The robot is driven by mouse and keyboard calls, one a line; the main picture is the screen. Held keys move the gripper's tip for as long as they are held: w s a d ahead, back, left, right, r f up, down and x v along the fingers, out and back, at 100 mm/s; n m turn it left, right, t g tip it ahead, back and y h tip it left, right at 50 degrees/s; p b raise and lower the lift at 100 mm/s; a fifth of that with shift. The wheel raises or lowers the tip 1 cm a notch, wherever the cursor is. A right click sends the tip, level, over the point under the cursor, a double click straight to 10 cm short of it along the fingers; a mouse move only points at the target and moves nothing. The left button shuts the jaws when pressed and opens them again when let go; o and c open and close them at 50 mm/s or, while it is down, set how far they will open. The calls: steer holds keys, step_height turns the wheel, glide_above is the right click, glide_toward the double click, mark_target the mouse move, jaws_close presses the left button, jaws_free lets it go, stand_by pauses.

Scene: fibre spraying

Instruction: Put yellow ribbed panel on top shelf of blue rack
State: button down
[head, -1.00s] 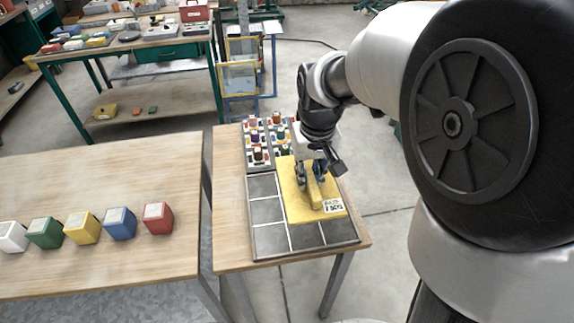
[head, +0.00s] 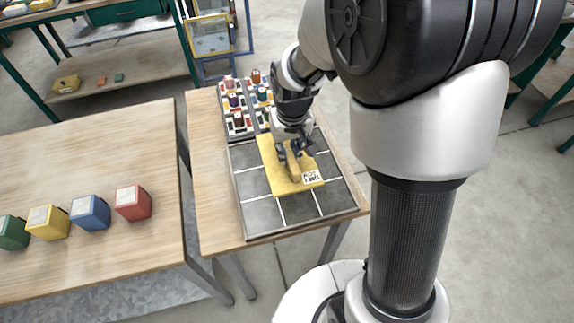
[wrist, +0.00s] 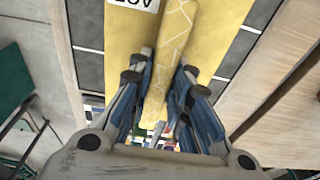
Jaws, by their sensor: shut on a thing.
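The yellow ribbed panel (head: 270,165) is a flat plate with a raised rib and a white label. My gripper (head: 290,155) is shut on its rib, and the wrist view shows the rib (wrist: 178,55) between the fingers (wrist: 162,95). The panel is over the middle of a dark grid tray (head: 338,197); I cannot tell for sure how far it is above it. A blue-framed rack (head: 234,67) stands behind the table, with a yellow-edged piece in it. Its top is cut off by the picture edge.
A small tray with coloured pieces (head: 237,123) sits at the table's back. A wooden table (head: 90,150) at left holds a row of coloured blocks, including blue (head: 90,212) and red (head: 133,203). A green-legged workbench (head: 130,75) stands behind.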

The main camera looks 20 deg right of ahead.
steer(key=shift+w+f+b, duration=0.1)
steer(key=shift+f+b, duration=0.9)
steer(key=shift+f, duration=2.3)
steer(key=shift+f, duration=0.15)
steer(key=c, duration=1.5)
jaws_free()
